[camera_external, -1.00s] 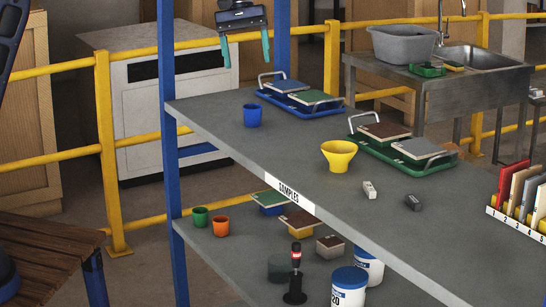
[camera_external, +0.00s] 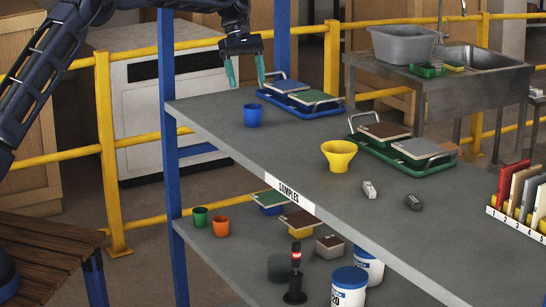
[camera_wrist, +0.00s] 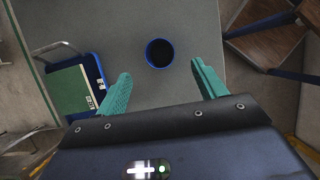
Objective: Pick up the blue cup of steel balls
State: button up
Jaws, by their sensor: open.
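The blue cup (camera_external: 253,115) stands upright near the left end of the grey upper shelf (camera_external: 300,150). In the wrist view the blue cup (camera_wrist: 159,53) is seen from above, with dark contents that are too small to make out. My gripper (camera_external: 246,86) is open and empty, with two teal fingers pointing down, above the cup. In the wrist view my gripper (camera_wrist: 160,85) has its fingers apart, and the cup lies ahead of and between them. The fingers do not touch the cup.
A blue tray (camera_external: 325,112) with tiles sits just right of the cup; it shows in the wrist view (camera_wrist: 95,65) on the left. A blue post (camera_external: 167,100) rises at the shelf's left end.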

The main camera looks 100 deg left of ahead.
aim_at(256, 125)
jog(key=shift+x, duration=4.75)
jog(key=shift+s+a, duration=0.15)
jog(key=c, duration=1.1)
